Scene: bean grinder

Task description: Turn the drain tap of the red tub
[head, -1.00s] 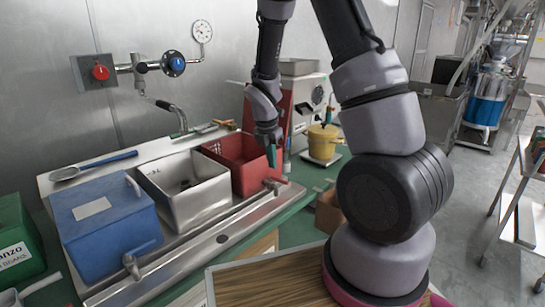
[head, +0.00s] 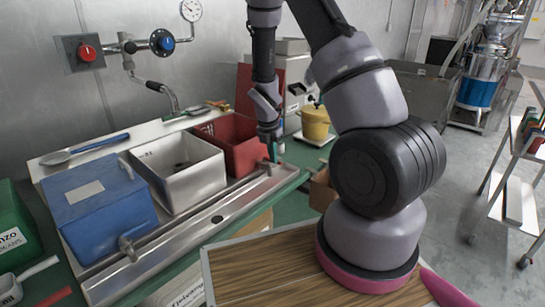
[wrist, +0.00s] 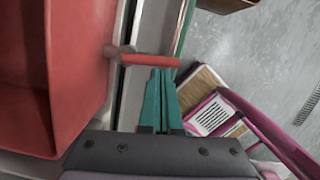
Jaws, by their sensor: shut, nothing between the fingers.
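The red tub (head: 240,150) stands at the right end of the metal sink tray and fills the left of the wrist view (wrist: 50,70). Its drain tap (wrist: 112,50) sticks out from the tub wall, with a red bar handle (wrist: 150,60) pointing right. My gripper (wrist: 160,76) has teal fingers, shut together and empty. Their tips are at the near edge of the red handle; I cannot tell whether they touch it. In the head view my gripper (head: 272,156) points down at the tub's front right corner, partly hiding the tap.
A white-grey tub (head: 190,185) and a blue tub (head: 100,215) with its own tap (head: 128,246) stand left of the red tub. A yellow pot (head: 315,124) sits behind right. A wooden board (head: 260,270) lies in front. Open floor is at the right.

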